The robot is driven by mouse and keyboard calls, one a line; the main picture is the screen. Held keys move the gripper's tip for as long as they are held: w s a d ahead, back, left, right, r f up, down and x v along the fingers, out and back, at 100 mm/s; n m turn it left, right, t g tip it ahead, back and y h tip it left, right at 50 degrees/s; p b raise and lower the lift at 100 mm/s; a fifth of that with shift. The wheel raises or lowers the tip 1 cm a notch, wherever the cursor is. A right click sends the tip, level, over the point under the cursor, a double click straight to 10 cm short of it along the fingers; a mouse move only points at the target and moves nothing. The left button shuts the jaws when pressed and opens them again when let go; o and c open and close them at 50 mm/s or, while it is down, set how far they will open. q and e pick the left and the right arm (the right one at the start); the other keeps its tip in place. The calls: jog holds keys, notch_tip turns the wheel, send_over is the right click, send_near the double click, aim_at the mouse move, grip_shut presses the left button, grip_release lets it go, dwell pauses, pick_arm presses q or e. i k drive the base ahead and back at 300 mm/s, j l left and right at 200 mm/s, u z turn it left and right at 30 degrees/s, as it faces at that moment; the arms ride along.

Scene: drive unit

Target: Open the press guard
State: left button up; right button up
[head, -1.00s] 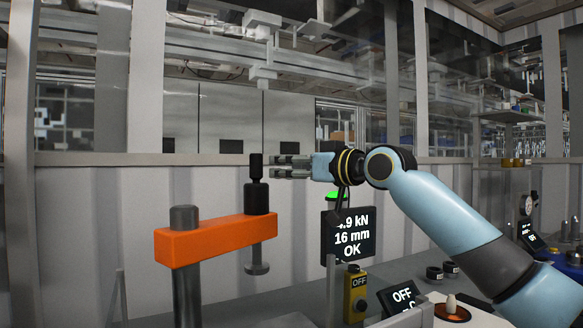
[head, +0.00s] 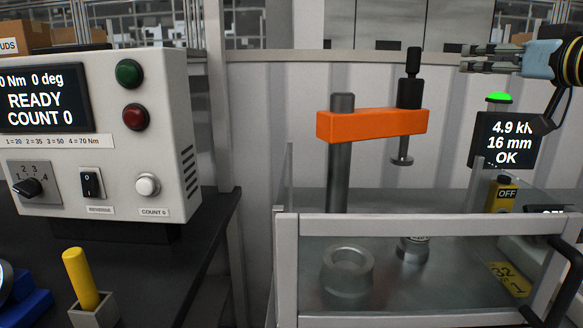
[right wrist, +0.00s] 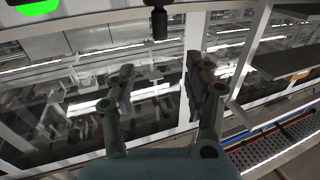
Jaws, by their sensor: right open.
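The press guard (head: 430,226) is a clear panel in a pale frame in the head view. It stands in front of the press base, with a black handle (head: 567,270) at its right side. Behind it rises the press, with an orange arm (head: 372,125), a grey post and a black-topped ram (head: 409,93). My right gripper (head: 468,58) is open and empty, up at the right, level with the ram's top and apart from it. It is well above the guard and its handle. In the right wrist view its spread fingers (right wrist: 160,88) have nothing between them. My left gripper is out of view.
A display (head: 507,140) reading 4.9 kN, 16 mm, OK stands under a green lamp (head: 499,97). A yellow switch box (head: 501,194) reads OFF. At left a control box (head: 100,150) stands on a dark bench, with a yellow-handled tool (head: 80,278) below it.

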aim_at(567, 227)
jog(key=k+l, duration=0.15)
jog(key=k, duration=0.25)
jog(key=k+l, duration=0.15)
jog(key=k, duration=0.25)
jog(key=k+l, duration=0.2)
jog(key=k, duration=0.2)
